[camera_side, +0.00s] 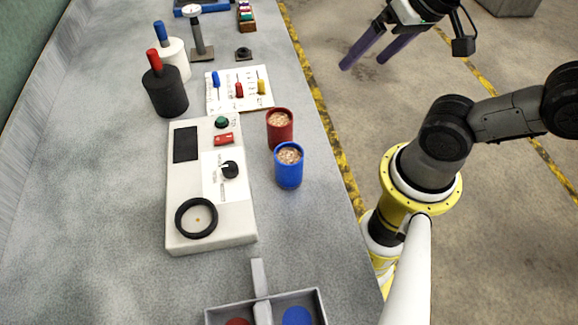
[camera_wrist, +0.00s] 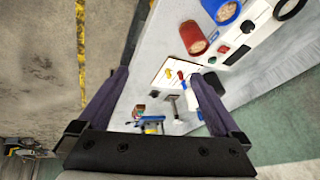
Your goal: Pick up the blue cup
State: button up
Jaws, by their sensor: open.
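The blue cup (camera_side: 289,170) stands upright on the grey table in the side view, filled with light brown grain. It also shows at the top of the wrist view (camera_wrist: 224,11), partly cut off by the frame edge. A red cup (camera_side: 280,130) with similar grain stands just behind it, very close. My gripper (camera_side: 363,56) is open and empty, up and to the right of the cups, past the table edge. Its two purple fingers show wide apart in the wrist view (camera_wrist: 160,80), with nothing between them but the distant table and floor.
A white control panel (camera_side: 212,215) with a dark ring lies left of the cups. A grey tray (camera_side: 213,314) with red and blue parts is at the near end. Black (camera_side: 166,93) and white (camera_side: 175,58) containers stand at the back left. Table in front of the blue cup is clear.

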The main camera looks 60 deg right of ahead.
jog(key=w+m, duration=0.1)
jog(key=m, duration=0.3)
jog(key=m+g, duration=0.6)
jog(key=m, duration=0.2)
send_near(289, 167)
jog(key=d, duration=0.3)
jog(key=f, duration=0.8)
jog(key=shift+w+a+f, duration=0.15)
jog(key=shift+w+f, duration=0.2)
jog(key=shift+w+a+f, duration=0.1)
jog(key=shift+a+f, duration=0.05)
jog(key=shift+f, duration=1.1)
jog(key=shift+w+a+f, duration=0.1)
jog(key=shift+w+f, duration=0.05)
jog(key=shift+f, duration=1.15)
jog(key=c, duration=1.4)
